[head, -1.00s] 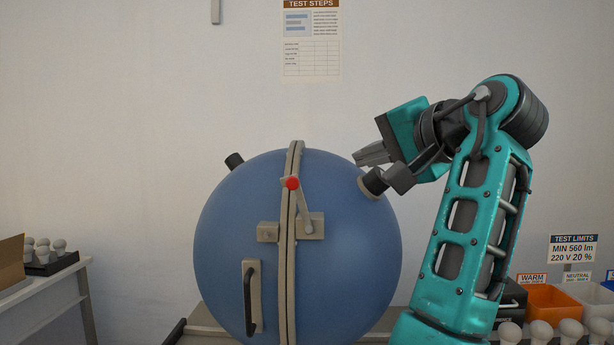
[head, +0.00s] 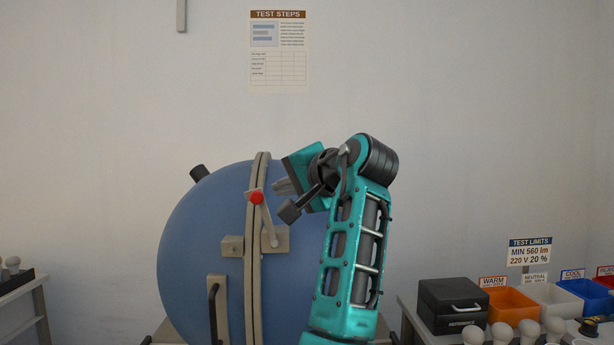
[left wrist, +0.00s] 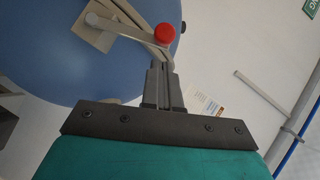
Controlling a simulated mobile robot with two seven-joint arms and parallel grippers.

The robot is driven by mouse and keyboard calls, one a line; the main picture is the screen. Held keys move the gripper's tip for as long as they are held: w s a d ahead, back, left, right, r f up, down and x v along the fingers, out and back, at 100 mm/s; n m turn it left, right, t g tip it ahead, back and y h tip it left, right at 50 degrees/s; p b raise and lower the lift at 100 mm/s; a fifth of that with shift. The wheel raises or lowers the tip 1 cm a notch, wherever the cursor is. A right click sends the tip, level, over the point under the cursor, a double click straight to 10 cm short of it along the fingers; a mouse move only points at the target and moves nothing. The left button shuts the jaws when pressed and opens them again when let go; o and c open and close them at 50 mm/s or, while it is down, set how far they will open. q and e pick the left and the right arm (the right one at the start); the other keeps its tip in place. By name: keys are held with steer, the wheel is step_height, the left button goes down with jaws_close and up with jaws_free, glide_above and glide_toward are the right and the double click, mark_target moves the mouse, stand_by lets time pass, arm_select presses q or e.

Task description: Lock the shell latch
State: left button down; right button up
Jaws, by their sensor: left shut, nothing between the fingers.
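The blue sphere shell (head: 200,240) has a tan seam flange (head: 249,300) down its front. The latch lever (head: 267,223) slants up-left from a tan plate (head: 281,238) right of the seam to a red knob (head: 256,198) over the seam. A tan catch block (head: 233,246) sits left of the seam. My left gripper (head: 276,187) is shut and empty, just right of the knob. In the left wrist view its fingertips (left wrist: 160,66) lie close to the red knob (left wrist: 165,35) and lever (left wrist: 118,27); whether they touch, I cannot tell. My right gripper is out of view.
A black handle (head: 213,310) is on the shell's lower left. At right, a table holds a black reference box (head: 453,303), an orange bin (head: 512,304), further bins and several bulbs. Another table with bulbs (head: 12,265) stands at far left.

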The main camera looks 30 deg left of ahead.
arm_select(q)
steer(key=shift+s+a+f, duration=0.25)
steer(key=shift+a, duration=0.2)
steer(key=shift+s+a+f, duration=0.2)
steer(key=shift+a, duration=0.25)
